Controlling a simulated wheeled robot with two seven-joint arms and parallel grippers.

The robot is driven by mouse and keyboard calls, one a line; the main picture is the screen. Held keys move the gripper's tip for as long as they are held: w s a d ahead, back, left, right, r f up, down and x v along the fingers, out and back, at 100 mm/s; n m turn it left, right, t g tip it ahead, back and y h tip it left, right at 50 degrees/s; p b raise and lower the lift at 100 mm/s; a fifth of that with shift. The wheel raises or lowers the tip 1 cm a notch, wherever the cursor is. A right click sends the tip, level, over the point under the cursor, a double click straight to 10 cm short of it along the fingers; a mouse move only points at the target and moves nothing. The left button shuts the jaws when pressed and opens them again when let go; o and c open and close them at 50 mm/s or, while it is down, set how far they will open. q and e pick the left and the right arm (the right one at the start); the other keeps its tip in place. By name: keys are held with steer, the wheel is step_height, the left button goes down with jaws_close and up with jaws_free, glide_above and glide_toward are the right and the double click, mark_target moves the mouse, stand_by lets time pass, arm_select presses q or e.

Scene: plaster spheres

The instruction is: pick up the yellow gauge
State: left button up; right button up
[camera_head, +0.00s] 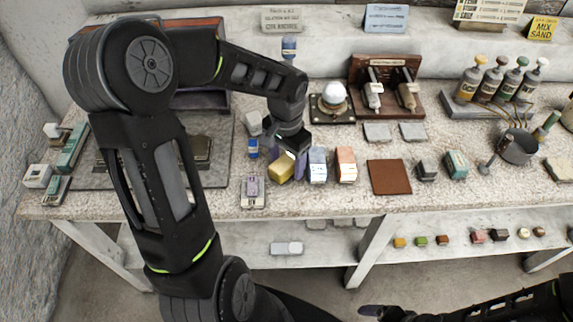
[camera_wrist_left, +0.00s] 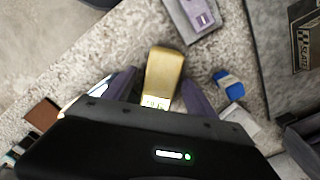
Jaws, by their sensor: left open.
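The yellow gauge (camera_head: 280,169) lies on the speckled worktop near its front edge, to the left of a blue-and-white gauge (camera_head: 318,166). In the left wrist view the yellow gauge (camera_wrist_left: 164,72) is a golden block with a small lit display at its near end. My left gripper (camera_head: 287,158) is right over it, pointing down. Its two purple-grey fingers (camera_wrist_left: 157,88) stand apart on either side of the gauge, with no clear grip on it. My right arm (camera_head: 500,305) shows dark at the bottom right, and its gripper's jaws cannot be made out.
An orange-and-white gauge (camera_head: 346,165) stands farther right. A white sphere on a dark base (camera_head: 334,93) is behind. A brown pad (camera_head: 389,176) lies to the right.

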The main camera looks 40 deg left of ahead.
arm_select(q)
steer(key=shift+f, duration=0.25)
stand_by(0.4)
jaws_close()
stand_by(0.8)
